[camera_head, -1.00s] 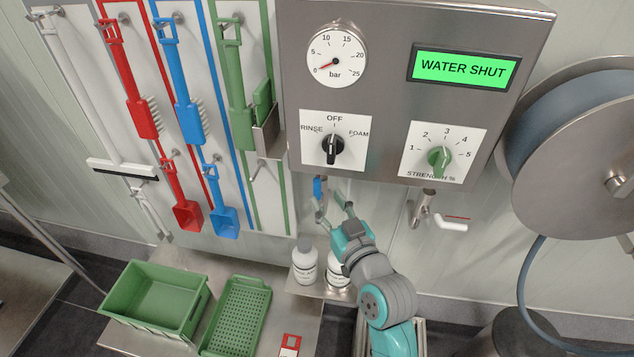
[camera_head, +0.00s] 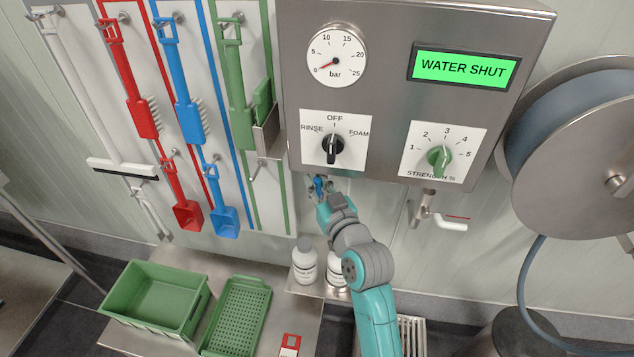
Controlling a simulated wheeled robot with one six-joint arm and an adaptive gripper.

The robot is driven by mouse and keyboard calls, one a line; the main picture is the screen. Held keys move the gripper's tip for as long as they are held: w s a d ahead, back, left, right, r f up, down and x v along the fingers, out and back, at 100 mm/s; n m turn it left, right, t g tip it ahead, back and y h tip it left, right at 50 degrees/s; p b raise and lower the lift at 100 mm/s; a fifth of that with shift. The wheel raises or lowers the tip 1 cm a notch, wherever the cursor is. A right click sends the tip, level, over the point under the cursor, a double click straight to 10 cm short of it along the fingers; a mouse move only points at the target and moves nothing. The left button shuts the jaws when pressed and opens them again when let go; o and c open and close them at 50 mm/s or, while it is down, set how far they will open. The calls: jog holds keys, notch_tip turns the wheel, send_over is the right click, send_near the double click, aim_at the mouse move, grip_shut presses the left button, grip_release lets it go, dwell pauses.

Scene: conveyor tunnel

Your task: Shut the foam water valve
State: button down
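A small valve with a blue handle (camera_head: 319,185) sits under the left part of the steel control box (camera_head: 390,90). My gripper (camera_head: 320,188) is at this blue handle, with its fingers around or right beside it; I cannot tell whether they touch it or how far they are closed. A second valve with a white lever (camera_head: 451,223) hangs under the right part of the box, its lever pointing right. The display (camera_head: 464,68) reads WATER SHUT. The black selector knob (camera_head: 332,148) stands upright at OFF. The gauge (camera_head: 336,56) needle is near 0.
Two white bottles (camera_head: 304,262) stand on the steel shelf just below my gripper. A green crate (camera_head: 157,298) and a green perforated tray (camera_head: 236,315) lie lower left. Coloured tools hang at left. A hose reel (camera_head: 585,150) is at right.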

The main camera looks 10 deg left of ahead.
jog(key=shift+a, duration=0.1)
dwell(0.3)
jog(key=a+f+n+g+h, duration=0.4)
jog(key=a+f+n+h, duration=0.4)
jog(key=n+h, duration=0.2)
jog(key=shift+w+n, duration=0.15)
jog(key=shift+n, duration=0.45)
dwell(0.5)
jog(key=shift+f, duration=0.2)
jog(key=c, duration=1.1)
grip_release()
jog(key=v, duration=1.2)
